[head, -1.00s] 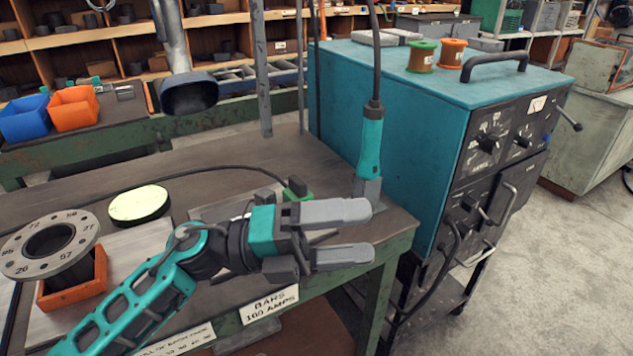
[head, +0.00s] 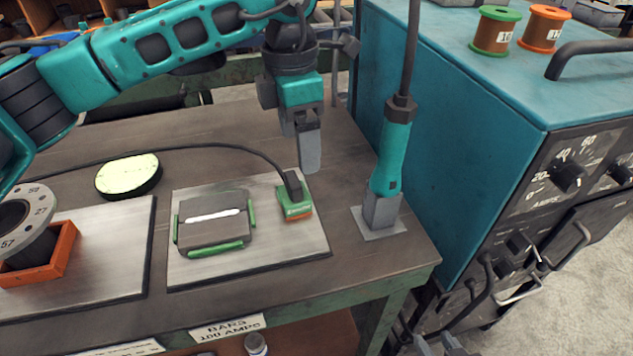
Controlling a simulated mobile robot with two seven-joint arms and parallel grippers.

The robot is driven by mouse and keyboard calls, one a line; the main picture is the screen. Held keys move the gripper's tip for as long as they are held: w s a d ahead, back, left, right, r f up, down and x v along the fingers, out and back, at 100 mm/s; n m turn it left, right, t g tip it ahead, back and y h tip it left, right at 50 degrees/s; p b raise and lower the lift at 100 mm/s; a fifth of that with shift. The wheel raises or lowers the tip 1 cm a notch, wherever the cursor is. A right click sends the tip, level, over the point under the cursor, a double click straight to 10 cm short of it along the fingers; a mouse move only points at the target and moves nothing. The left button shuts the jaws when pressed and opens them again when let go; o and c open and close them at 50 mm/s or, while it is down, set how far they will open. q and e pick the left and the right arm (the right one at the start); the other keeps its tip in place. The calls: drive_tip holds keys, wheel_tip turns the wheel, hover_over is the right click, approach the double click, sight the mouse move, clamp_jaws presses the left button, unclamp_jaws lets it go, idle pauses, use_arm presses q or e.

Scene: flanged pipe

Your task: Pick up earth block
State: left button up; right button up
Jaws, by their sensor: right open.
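The earth block (head: 296,209) is a small green block with an orange label strip along its front. A black cable joins it at a dark lug on top. It sits on the right part of a steel plate (head: 200,270) on the bench. My right gripper (head: 309,162) is open and empty, pointing down just above and slightly behind the block in the picture. Its fingers are seen nearly edge-on, one largely hiding the other, and they appear apart from the block. My left gripper is not in view.
A dark piece with green bars (head: 213,232) lies left of the block. A teal-handled torch (head: 391,160) stands in a holder (head: 380,222) to the right, beside the teal welding machine (head: 470,90). A flanged pipe (head: 25,222) in an orange block stands at left.

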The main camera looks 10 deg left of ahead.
sight(293, 178)
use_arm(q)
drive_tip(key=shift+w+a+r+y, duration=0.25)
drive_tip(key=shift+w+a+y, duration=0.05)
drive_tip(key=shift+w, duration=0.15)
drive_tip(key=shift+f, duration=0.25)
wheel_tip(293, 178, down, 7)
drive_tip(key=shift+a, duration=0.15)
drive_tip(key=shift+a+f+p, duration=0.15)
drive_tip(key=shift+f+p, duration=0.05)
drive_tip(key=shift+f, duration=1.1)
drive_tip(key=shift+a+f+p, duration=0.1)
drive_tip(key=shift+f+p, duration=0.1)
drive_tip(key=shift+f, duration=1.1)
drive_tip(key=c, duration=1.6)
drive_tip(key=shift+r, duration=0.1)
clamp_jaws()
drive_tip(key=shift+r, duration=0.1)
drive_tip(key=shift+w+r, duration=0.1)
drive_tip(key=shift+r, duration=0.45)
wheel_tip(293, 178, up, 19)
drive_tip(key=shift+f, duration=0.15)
